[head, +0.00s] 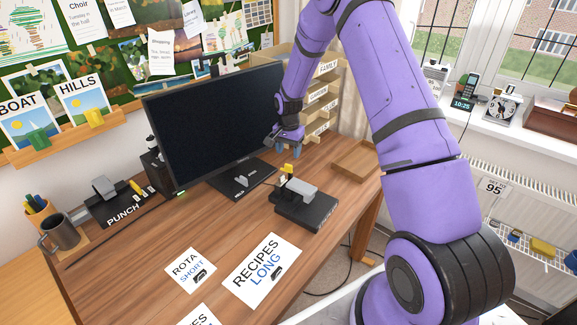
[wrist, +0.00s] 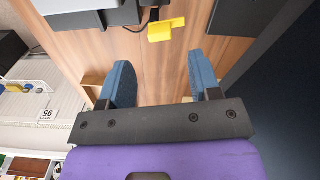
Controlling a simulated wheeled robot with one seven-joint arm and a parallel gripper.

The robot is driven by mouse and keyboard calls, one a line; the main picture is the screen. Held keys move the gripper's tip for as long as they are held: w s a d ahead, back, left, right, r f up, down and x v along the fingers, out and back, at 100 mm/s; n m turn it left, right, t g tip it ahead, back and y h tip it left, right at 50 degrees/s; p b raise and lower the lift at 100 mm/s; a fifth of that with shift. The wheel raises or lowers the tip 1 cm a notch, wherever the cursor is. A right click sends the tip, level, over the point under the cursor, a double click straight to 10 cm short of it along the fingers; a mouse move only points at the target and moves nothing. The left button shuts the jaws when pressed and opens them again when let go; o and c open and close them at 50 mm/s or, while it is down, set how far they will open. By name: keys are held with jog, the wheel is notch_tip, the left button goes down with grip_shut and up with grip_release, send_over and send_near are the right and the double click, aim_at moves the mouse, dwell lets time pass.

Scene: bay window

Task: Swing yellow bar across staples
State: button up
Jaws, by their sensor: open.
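The yellow bar (head: 287,168) sticks up at the back left end of a dark device with a grey top (head: 303,207) on the desk. In the wrist view the yellow bar (wrist: 166,30) lies ahead of and between my fingertips, with part of the grey and black device (wrist: 85,12) at upper left. My gripper (head: 288,147) is close above and behind the bar in the head view. It is open and empty in the wrist view (wrist: 161,72), its blue fingers apart from the bar. I cannot make out any staples.
The monitor (head: 222,120) stands left of my gripper, with labelled drawers (head: 318,98) behind it. A wooden tray (head: 355,158) lies to the right. A punch (head: 112,200) and a mug (head: 58,232) are at left. Paper cards (head: 262,268) lie in front.

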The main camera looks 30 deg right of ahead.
aim_at(288, 165)
notch_tip(288, 165, down, 7)
dwell(0.3)
jog(key=c, duration=0.9)
